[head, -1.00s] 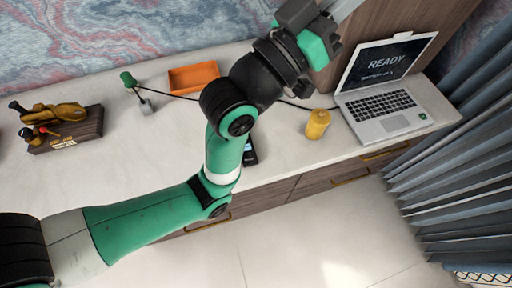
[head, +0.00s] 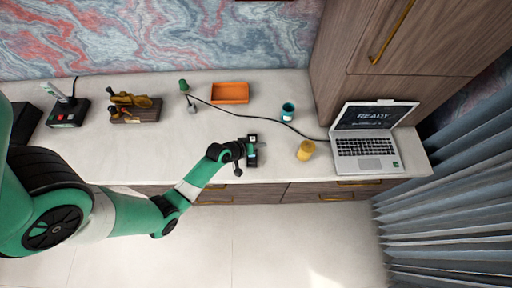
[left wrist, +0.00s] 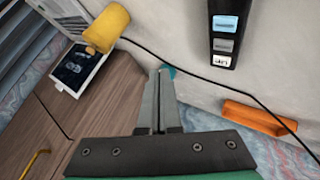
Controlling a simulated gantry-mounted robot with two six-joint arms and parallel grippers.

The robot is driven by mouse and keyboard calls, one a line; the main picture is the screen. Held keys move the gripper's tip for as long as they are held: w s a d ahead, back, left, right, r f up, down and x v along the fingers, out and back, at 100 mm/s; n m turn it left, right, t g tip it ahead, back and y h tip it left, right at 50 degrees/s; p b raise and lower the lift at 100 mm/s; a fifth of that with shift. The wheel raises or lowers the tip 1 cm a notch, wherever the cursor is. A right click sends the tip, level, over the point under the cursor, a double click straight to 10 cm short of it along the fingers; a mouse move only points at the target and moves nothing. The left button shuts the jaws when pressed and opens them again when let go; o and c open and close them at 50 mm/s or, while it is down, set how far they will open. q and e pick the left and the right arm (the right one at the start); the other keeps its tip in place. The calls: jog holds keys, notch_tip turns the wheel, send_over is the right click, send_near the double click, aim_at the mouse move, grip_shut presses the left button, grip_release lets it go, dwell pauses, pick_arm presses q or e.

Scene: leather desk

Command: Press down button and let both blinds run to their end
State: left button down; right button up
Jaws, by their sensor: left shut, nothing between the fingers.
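A black control handset (left wrist: 224,45) with a blue, a grey and a white button lies on the desk in the left wrist view. The print on its buttons is too small to read. In the head view my left gripper (head: 251,150) covers most of the handset's area near the desk's front edge. My left gripper also shows in the left wrist view (left wrist: 160,80), its fingers shut and empty, to the left of the handset there and apart from it. Grey-blue pleated blinds (head: 440,190) hang at the right. I cannot tell a second blind apart. My right gripper is not visible.
A yellow bottle (head: 306,150), a teal cup (head: 288,111) and an orange tray (head: 230,92) stand around the gripper. A laptop (head: 367,140) reading READY is at the right. A black cable crosses the desk. A control box (head: 68,113) and a wooden stand (head: 135,113) are at the left.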

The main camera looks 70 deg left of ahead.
pick_arm(q)
jog(key=shift+n+g, duration=0.4)
jog(key=shift+n, duration=0.1)
jog(key=s, duration=0.1)
jog(key=s+a+r+p, duration=0.1)
jog(key=s, duration=0.1)
jog(key=shift+s+a+r+p, duration=0.35)
jog(key=shift+s+p, duration=0.05)
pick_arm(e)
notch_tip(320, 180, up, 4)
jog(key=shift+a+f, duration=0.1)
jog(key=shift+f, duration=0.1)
pick_arm(q)
jog(key=shift+f, duration=0.15)
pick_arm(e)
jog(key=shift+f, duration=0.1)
pick_arm(q)
notch_tip(320, 180, down, 7)
jog(key=b, duration=0.7)
jog(key=shift+f, duration=0.15)
jog(key=shift+f+b, duration=0.6)
jog(key=shift+b, duration=0.1)
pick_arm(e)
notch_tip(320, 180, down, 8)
pick_arm(q)
jog(key=shift+f+b, duration=0.3)
jog(key=shift+f, duration=0.1)
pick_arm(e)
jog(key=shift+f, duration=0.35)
